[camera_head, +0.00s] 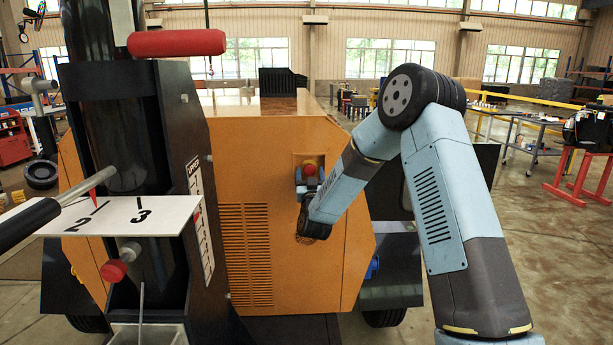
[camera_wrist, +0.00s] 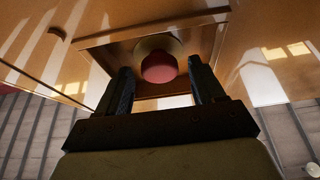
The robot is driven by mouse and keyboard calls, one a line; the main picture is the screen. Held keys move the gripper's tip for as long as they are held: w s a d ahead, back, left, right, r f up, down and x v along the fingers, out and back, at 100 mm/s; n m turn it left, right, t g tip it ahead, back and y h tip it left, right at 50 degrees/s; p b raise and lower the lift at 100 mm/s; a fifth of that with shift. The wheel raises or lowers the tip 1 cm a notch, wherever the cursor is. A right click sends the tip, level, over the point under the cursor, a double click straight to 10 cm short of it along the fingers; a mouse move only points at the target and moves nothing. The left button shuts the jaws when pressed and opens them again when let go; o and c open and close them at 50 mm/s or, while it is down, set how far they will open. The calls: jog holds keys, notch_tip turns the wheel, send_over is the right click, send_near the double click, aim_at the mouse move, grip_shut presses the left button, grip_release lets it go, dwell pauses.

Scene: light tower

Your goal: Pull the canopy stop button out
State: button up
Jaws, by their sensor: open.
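The red canopy stop button (camera_head: 309,169) sits in a recessed panel on the orange canopy (camera_head: 255,170) in the head view. In the wrist view the red button (camera_wrist: 158,67) shows in front of a paler round collar inside the recess. My gripper (camera_wrist: 160,85) is open, one dark finger on each side of the button in that picture. I cannot tell whether the fingers touch it. In the head view my gripper (camera_head: 306,187) is at the panel, just below the button, partly hidden by my wrist.
A dark mast (camera_head: 120,140) with a red-capped handle (camera_head: 177,43) and a numbered white plate (camera_head: 120,216) stands close on the left. A vent grille (camera_head: 246,255) is low on the canopy. Open floor lies to the right, with a red stand (camera_head: 580,180) beyond.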

jog(key=shift+c, duration=0.5)
grip_shut()
